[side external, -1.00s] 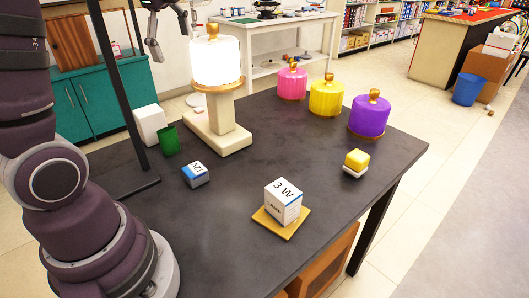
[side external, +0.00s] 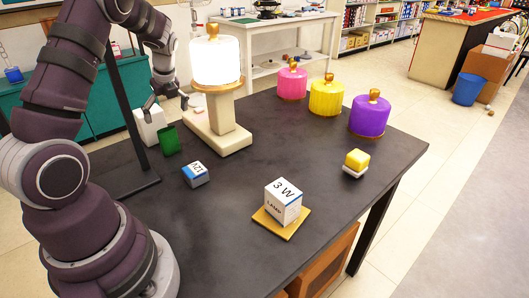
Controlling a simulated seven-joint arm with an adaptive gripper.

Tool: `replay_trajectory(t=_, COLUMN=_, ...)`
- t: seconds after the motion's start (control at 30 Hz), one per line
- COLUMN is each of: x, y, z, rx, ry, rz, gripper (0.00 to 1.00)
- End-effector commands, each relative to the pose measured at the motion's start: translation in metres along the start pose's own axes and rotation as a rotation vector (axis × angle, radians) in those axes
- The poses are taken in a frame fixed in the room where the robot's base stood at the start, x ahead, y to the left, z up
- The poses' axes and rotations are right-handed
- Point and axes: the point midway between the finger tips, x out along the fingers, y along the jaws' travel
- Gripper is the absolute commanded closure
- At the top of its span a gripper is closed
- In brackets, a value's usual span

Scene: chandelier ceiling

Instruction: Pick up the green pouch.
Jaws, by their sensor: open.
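The green pouch (side external: 169,140) is a small dark green item standing on the dark table, just right of a white box and left of the lamp's base. My gripper (side external: 166,103) is open and empty, fingers pointing down. In the picture it is above the white box and the pouch, apart from the pouch. The exact depth between gripper and pouch cannot be told from this one view.
A white box (side external: 149,124) and a lit lamp on a cream stand (side external: 219,131) flank the pouch closely. My arm passes behind a black post (side external: 124,95). A small blue-white box (side external: 195,174) lies in front. The table's middle is mostly clear.

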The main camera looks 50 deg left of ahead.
Motion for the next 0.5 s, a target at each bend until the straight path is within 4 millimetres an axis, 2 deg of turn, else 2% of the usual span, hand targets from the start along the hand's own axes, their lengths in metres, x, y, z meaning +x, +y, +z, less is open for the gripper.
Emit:
replay_trajectory(t=0.1, x=0.025, y=0.001, z=-0.002, rx=-0.002, ry=0.004, rz=0.004, gripper=0.15)
replay_trajectory(t=0.33, x=0.059, y=0.002, z=-0.004, rx=-0.002, ry=0.003, rz=0.001, gripper=0.15)
replay_trajectory(t=0.5, x=0.091, y=0.005, z=-0.009, rx=-0.002, ry=0.001, rz=0.001, gripper=0.15)
